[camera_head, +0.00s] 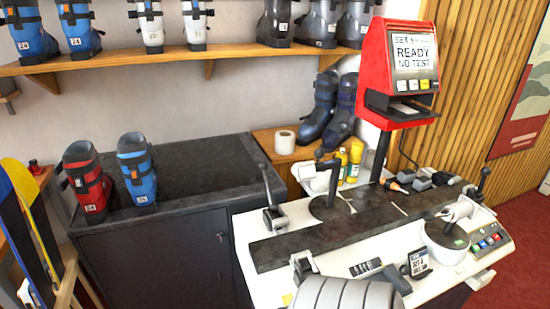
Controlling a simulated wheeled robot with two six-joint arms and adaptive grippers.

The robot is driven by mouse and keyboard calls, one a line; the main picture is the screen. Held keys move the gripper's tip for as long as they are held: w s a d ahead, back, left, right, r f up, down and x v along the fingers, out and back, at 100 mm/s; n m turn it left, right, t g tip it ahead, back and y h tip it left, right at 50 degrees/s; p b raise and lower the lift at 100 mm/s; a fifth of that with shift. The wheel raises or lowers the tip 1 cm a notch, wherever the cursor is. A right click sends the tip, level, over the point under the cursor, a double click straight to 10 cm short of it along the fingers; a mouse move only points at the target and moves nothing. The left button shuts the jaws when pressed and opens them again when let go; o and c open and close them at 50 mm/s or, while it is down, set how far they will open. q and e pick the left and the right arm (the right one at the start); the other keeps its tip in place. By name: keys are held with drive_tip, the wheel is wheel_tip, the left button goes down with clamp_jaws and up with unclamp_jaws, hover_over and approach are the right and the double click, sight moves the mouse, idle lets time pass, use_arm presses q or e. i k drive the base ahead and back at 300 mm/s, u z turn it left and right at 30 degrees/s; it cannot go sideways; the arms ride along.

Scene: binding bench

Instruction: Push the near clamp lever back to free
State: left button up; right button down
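A clamp (274,217) with a dark lever (265,178) stands at the left end of the long dark bar (310,243) on the white bench. Its lever stands steeply up and leans a little left. Another dark lever (484,179) rises at the bar's right end, also steep. I cannot tell for certain which of the two is the near one. Nothing of mine visibly touches either lever. A pale grey, ribbed, rounded part, probably of my own arm, fills the bottom centre.
A red display unit (401,65) reading "READY NO TEST" stands behind the bench. A button panel (490,243) sits at the right, a small sign (419,262) and a remote (365,267) at the front. A dark cabinet (205,180) bearing red and blue boots stands left.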

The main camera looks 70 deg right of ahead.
sight(263, 166)
drive_tip(key=u, duration=0.05)
drive_tip(key=k, duration=0.35)
drive_tip(key=z, duration=0.95)
